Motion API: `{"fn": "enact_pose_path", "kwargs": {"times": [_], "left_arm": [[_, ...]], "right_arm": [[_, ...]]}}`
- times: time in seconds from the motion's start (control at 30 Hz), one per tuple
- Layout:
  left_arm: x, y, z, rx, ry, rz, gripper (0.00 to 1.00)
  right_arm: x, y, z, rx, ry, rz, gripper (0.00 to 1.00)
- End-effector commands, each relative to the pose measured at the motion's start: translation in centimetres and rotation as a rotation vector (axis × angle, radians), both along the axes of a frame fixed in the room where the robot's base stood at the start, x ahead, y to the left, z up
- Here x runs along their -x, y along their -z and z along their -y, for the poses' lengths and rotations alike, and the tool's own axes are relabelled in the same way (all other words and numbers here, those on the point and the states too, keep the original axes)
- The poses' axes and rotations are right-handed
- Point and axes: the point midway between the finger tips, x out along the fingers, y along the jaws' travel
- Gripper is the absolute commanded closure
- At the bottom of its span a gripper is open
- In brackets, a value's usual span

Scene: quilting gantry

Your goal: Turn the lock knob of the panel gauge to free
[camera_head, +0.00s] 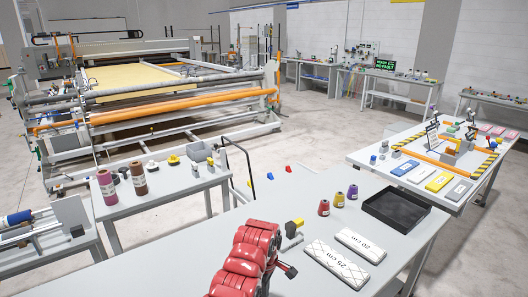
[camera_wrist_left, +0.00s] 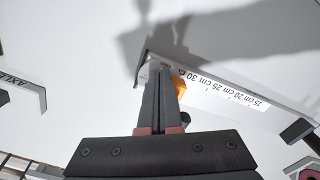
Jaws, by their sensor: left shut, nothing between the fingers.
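In the left wrist view, the panel gauge (camera_wrist_left: 225,92) is a pale bar with a printed scale of about 15 to 30 cm. An orange lock knob (camera_wrist_left: 180,86) shows just right of my left gripper (camera_wrist_left: 159,66), partly covered by its fingers. The fingers are shut and empty, over the gauge's end; I cannot tell whether they touch the knob. In the head view, a yellow-orange part (camera_head: 295,223) stands beyond my red arm, which hides much of the area. My right gripper is not in view.
In the head view, two white blocks, marked 25 cm (camera_head: 336,265) and 20 cm (camera_head: 360,245), lie on the near table (camera_head: 420,232). A black tray (camera_head: 396,210) and three small coloured spools (camera_head: 338,200) stand behind them.

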Motion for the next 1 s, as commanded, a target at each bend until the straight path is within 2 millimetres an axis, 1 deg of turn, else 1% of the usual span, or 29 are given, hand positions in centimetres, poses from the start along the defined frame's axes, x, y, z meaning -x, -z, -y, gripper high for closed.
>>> {"fn": "enact_pose_path", "kwargs": {"times": [0.33, 0.67, 0.77, 1.0], "left_arm": [[0.0, 0.0, 0.0, 0.000, 0.000, 0.001, 1.00], [0.3, -0.3, 0.7, 0.002, 0.001, 0.006, 1.00], [0.2, -0.9, 0.7, 0.002, 0.001, 0.007, 1.00], [0.3, -3.8, 0.7, 0.002, 0.000, 0.006, 1.00]], "right_arm": [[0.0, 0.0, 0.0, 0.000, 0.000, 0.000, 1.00], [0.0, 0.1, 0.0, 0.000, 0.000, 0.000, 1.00], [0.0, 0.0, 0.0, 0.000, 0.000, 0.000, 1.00], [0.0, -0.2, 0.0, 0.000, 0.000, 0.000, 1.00]]}}
